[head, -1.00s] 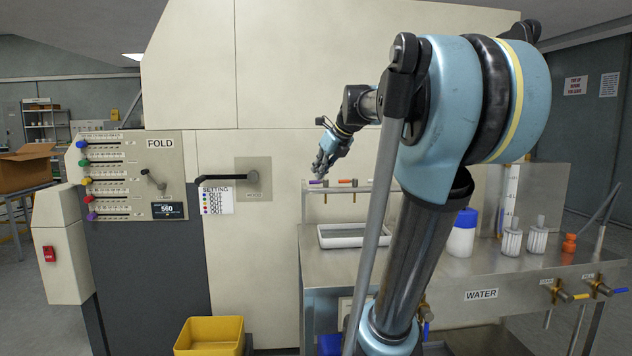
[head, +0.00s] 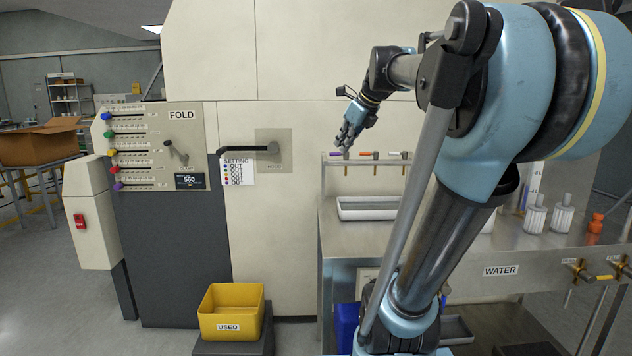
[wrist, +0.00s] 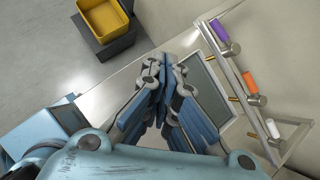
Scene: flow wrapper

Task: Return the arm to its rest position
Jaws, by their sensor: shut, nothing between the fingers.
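My arm rises from the lower right of the head view and bends over to the left. My gripper (head: 346,136) is at its end, in front of the pale machine panel and just above the rail with coloured handles (head: 365,157). In the wrist view my gripper (wrist: 166,62) has its fingers together and holds nothing. Below it in that view are the tray (wrist: 216,90) and the bench edge.
The rail's purple, orange and white handles (wrist: 220,31) are close to my gripper. A yellow bin (head: 232,312) marked USED stands low in front of the machine. The FOLD panel (head: 155,145) and a black lever (head: 245,149) are to the left.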

